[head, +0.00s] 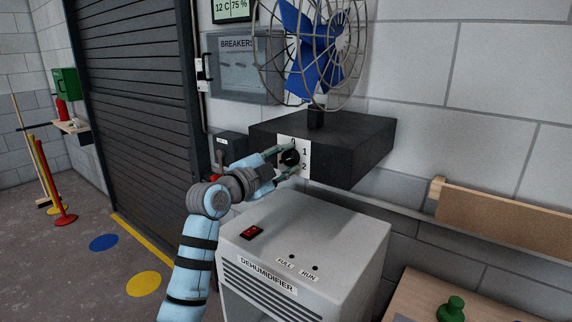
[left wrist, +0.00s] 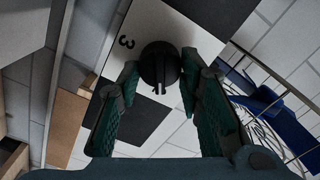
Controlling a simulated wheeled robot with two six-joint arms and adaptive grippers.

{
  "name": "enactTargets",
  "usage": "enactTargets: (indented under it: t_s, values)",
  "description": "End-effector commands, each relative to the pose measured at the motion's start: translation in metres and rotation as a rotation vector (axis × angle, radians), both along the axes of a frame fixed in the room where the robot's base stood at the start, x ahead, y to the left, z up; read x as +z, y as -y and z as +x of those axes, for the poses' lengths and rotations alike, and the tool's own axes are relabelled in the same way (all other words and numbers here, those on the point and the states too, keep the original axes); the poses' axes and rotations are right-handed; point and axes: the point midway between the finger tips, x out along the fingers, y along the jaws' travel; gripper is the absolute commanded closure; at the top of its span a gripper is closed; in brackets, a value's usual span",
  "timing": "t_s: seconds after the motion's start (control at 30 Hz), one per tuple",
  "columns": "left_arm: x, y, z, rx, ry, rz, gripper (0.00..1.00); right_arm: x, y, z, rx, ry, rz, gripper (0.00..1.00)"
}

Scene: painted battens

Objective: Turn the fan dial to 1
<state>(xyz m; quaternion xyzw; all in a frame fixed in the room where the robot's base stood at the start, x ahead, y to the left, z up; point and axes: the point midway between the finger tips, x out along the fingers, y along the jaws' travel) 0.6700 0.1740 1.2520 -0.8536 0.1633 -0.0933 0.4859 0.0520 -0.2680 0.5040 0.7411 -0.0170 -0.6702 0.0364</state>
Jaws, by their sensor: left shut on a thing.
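The fan dial (head: 291,157) is a black round knob on a white plate on the front of a dark box. My left gripper (head: 285,160) is shut on the dial, one finger above and one below. In the left wrist view the dial (left wrist: 159,62) sits between the two green-padded fingers, and a numeral 3 shows beside it. Which numeral the dial points to cannot be told. The blue-bladed fan (head: 315,45) stands on the box. My right gripper is out of view.
A white dehumidifier (head: 300,235) stands just below the box, close under my left arm. A breaker panel (head: 238,65) is on the wall behind. A wooden board (head: 500,215) and a table with a green object (head: 451,308) are at the right. Floor is open at left.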

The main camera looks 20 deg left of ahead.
Motion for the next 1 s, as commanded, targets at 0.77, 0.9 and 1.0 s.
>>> enactTargets:
  t_s: [0.77,0.9,1.0]
  values:
    - [0.0,0.0,0.0,0.0,0.004,0.011,0.47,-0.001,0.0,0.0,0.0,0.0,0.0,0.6]
    - [0.0,-0.001,-0.001,0.001,0.004,0.011,0.47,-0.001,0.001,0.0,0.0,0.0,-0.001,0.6]
    - [0.0,-0.005,-0.012,0.001,0.005,0.012,0.47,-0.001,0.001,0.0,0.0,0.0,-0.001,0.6]
